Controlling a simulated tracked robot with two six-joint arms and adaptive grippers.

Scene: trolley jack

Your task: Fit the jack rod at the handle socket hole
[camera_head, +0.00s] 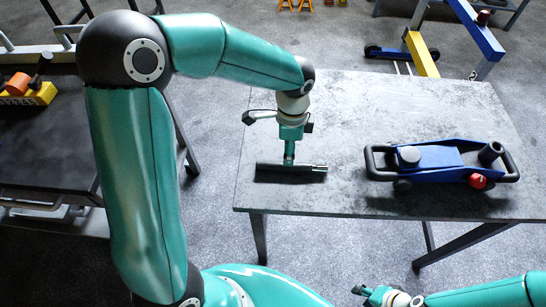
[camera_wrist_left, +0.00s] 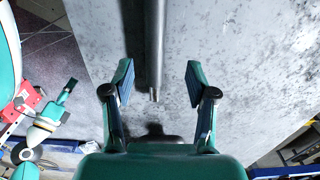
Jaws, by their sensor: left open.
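The jack rod (camera_head: 312,169), a dark grey bar, lies on the table left of the jack. In the left wrist view the rod (camera_wrist_left: 155,40) runs up from its near end, between my spread fingers. My left gripper (camera_head: 289,158) is over the rod, open; its fingers (camera_wrist_left: 158,78) show a gap on each side of the rod. The blue trolley jack (camera_head: 440,158) stands at the table's right, with the dark upright handle socket (camera_head: 490,152) at its right end. The socket's hole is too small to make out. My right gripper (camera_head: 372,295) is low at the front, empty, off the table.
The grey table (camera_head: 390,105) is clear between rod and jack and behind them. The jack has a red knob (camera_head: 478,181) and black side bars. A dark bench (camera_head: 50,150) with a yellow and orange item stands at the left. A yellow and blue frame (camera_head: 420,50) stands behind the table.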

